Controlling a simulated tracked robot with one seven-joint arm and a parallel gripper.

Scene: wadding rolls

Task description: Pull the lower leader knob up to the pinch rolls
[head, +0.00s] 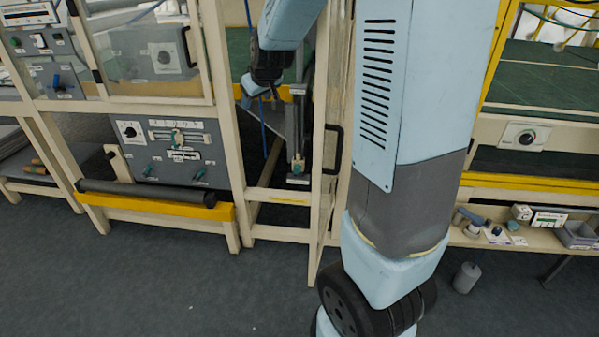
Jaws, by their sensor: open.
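A small green knob (298,166), which looks like the lower leader knob, sits near the bottom of a dark vertical track (301,125) inside the cream machine frame. My gripper (252,90) is above and left of the knob, clearly apart from it and holding nothing that I can see. It is small and dark here, partly shaded by my wrist. The pinch rolls cannot be made out for certain; my arm covers the area above the track.
A cream post (225,100) stands left of the track, and a dark door handle (333,148) is to its right. A control panel (170,150) stands above a dark roller (145,190) at left. A grey bottle (466,277) stands on the floor at right. The front left floor is clear.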

